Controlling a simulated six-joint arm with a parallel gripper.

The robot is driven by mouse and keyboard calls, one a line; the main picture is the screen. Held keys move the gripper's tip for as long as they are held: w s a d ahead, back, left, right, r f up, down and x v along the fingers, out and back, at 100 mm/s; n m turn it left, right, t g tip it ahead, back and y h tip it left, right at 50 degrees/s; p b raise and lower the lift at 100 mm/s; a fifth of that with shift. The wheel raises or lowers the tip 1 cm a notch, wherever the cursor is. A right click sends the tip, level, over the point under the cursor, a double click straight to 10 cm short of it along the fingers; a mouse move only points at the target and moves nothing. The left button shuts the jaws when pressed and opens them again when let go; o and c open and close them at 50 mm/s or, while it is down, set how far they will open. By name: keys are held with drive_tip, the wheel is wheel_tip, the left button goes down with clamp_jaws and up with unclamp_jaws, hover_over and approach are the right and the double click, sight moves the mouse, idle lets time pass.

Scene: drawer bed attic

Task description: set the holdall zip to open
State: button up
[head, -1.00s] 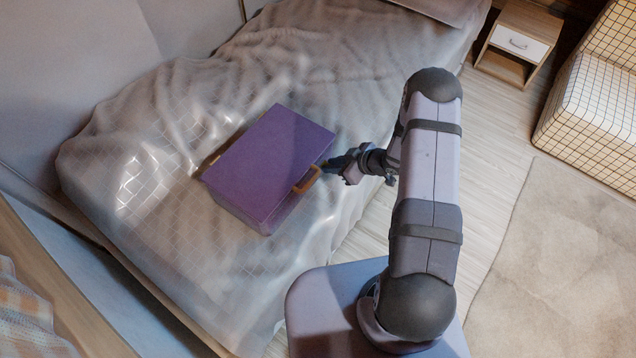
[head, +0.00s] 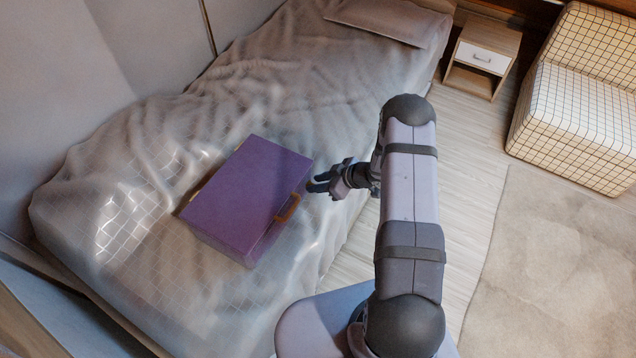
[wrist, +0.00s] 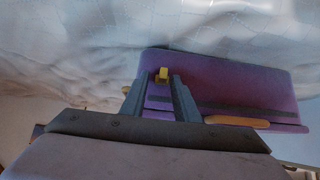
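The holdall (head: 245,195) is a purple box-shaped bag lying on the bed, with an orange-brown handle (head: 288,207) on its near right side. The handle also shows in the wrist view (wrist: 238,121), right of my fingers. A dark strip (wrist: 240,109) runs along that side and looks like the zip line. A small yellow tab (wrist: 161,74) shows between my fingertips; I cannot tell if it is the zip pull. My gripper (head: 312,184) is open, with a gap between its fingers, close beside the bag's right side. Contact cannot be told, and the fingers hide part of the bag.
The bed (head: 300,90) has a wrinkled grey cover and a pillow (head: 390,20) at the far end. A small nightstand (head: 483,60) and a checked armchair (head: 575,110) stand on the right. A rug (head: 560,270) lies on the floor. The cover around the bag is clear.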

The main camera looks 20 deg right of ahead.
drive_tip(key=v, duration=0.7)
drive_tip(key=shift+b, duration=0.3)
drive_tip(key=shift+d, duration=0.15)
